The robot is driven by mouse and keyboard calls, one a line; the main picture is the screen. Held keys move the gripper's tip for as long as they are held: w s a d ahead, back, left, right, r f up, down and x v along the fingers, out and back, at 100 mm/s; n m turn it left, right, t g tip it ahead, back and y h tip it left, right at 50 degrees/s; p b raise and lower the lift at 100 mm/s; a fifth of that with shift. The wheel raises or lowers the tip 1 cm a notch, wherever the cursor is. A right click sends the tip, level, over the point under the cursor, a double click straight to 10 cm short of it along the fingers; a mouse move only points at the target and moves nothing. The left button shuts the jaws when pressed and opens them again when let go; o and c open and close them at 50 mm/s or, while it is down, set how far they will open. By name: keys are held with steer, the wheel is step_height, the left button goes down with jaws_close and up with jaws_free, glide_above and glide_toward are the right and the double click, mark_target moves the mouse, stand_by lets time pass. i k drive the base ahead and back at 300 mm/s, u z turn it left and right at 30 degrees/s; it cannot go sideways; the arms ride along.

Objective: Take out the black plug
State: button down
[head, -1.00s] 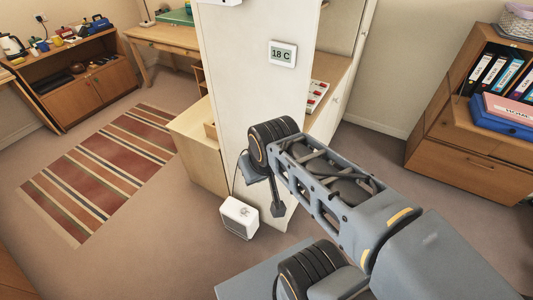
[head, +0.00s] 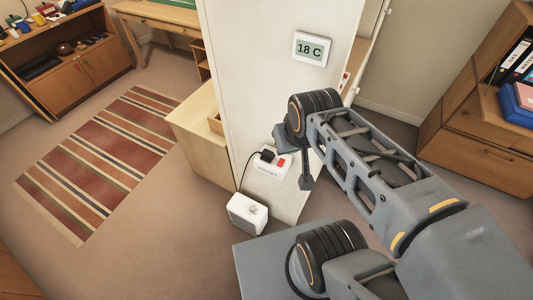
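The black plug (head: 268,156) sits in a white socket plate (head: 270,172) low on the pale wall panel. A dark cord runs from it down to a small white box-shaped appliance (head: 247,213) on the floor. A red switch (head: 282,163) shows on the plate, right of the plug. My gripper (head: 306,184) hangs at the end of my arm, just right of the socket plate in the picture. It looks apart from the plug. Its fingers are seen edge-on and small, so their opening cannot be made out.
A thermostat (head: 309,48) reading 18 C is on the panel above. A wooden cabinet (head: 203,146) stands left of the panel. A striped rug (head: 101,159) lies on the open floor at left. A wooden drawer unit (head: 479,130) with binders stands at right.

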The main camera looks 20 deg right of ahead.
mark_target(268, 155)
steer(key=u, duration=2.15)
steer(key=i, duration=2.4)
steer(key=z, duration=4)
steer(key=i, duration=0.5)
steer(key=u, duration=0.1)
